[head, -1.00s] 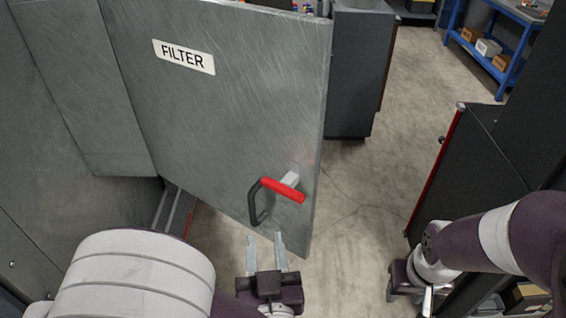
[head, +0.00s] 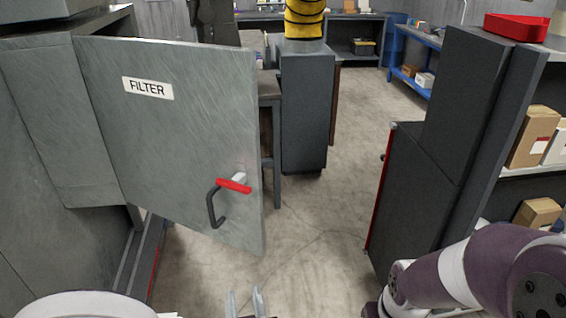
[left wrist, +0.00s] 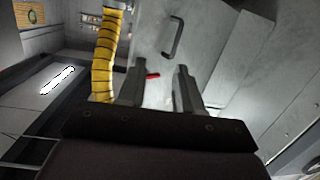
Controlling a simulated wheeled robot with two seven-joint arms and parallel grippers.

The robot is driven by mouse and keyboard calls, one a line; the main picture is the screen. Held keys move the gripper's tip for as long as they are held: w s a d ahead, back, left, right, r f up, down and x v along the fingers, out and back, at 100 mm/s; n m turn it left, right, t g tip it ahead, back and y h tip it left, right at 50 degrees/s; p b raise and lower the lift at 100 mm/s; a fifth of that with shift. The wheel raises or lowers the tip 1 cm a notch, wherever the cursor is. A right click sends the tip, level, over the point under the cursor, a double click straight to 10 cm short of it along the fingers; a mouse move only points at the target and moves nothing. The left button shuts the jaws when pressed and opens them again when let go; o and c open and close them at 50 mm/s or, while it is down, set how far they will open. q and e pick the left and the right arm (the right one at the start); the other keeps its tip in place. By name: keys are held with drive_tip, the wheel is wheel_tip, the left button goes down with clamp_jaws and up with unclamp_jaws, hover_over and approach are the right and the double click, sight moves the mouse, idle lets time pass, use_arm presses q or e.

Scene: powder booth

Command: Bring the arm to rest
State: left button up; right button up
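My left gripper (head: 246,303) is at the bottom of the head view, its two fingers apart with nothing between them. In the left wrist view the fingers (left wrist: 157,88) also stand apart and empty. The grey door labelled FILTER (head: 170,130) stands swung out, with a dark handle (head: 213,205) and a red lever (head: 234,186). The gripper is below the handle in the head view and does not touch it. The handle also shows in the left wrist view (left wrist: 174,38). My right arm comes in at the lower right; its gripper's fingers are not visible.
A dark cabinet with a red edge (head: 380,192) stands on the right, close to my right arm. Shelves with cardboard boxes (head: 533,136) are beside it. A grey cabinet (head: 305,110) with a yellow hose (head: 305,20) stands behind the door. The concrete floor (head: 320,225) between is clear.

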use_arm(q)
drive_tip(key=w+d+f+m+g+h, duration=0.1)
drive_tip(key=w+f+m+g+h, duration=0.1)
drive_tip(key=w+f+g+h, duration=0.4)
drive_tip(key=s+a+f+g+y, duration=0.1)
drive_tip(key=s+a+g, duration=0.2)
drive_tip(key=a, duration=0.3)
drive_tip(key=s+a+f+m+g+y, duration=0.1)
drive_tip(key=s+a+f+g+y, duration=0.1)
drive_tip(key=a+g, duration=0.3)
drive_tip(key=shift+s+a+f+g, duration=0.2)
drive_tip(key=shift+s+a+g, duration=0.1)
drive_tip(key=shift+s+a, duration=0.7)
drive_tip(key=shift+w, duration=0.15)
